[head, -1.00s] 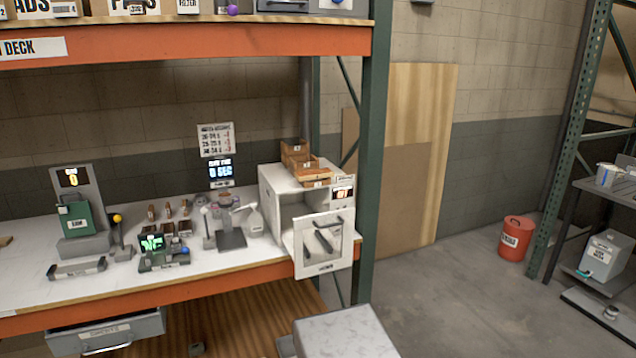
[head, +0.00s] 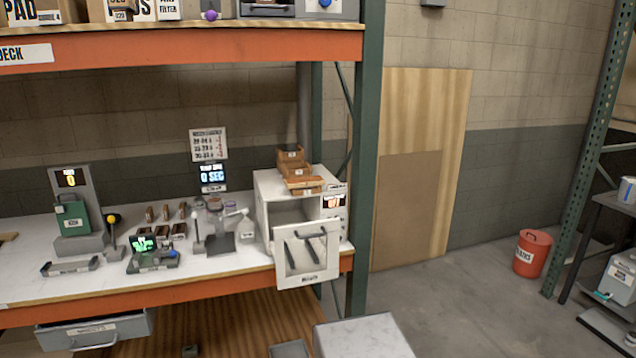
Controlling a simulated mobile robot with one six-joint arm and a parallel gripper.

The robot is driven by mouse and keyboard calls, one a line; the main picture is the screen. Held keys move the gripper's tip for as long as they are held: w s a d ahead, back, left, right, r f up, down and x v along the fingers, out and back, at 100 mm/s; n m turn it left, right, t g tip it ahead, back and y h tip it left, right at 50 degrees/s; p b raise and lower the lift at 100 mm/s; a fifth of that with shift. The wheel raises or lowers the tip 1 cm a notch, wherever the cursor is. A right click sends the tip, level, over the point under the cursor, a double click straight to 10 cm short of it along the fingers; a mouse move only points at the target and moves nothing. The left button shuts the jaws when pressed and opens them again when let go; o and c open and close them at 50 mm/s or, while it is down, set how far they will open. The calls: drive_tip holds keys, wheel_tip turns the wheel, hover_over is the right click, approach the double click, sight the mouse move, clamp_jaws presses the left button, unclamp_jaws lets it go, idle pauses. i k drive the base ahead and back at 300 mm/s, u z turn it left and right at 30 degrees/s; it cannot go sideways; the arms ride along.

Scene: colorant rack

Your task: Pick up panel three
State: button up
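No thing in the head view carries a readable "panel three" label, so I cannot tell which one it is. Several small brown pieces (head: 166,212) stand on the white bench top, some upright and some in dark holders (head: 179,231). Their markings are too small to read. Large wooden sheets, a light one (head: 425,110) and a browner one (head: 405,205), lean on the wall at the right. My gripper is not in view.
A white cabinet (head: 265,212) with its door (head: 307,255) hanging open stands at the bench's right end, wooden bins (head: 298,170) on top. A green device (head: 72,219) stands left. A drawer (head: 95,330) is below. A red bin (head: 531,253) stands on the floor.

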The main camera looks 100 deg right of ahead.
sight(313, 180)
drive_tip(key=k, duration=1.2)
drive_tip(key=z, duration=0.9)
drive_tip(key=i, duration=0.7)
drive_tip(key=z, duration=0.7)
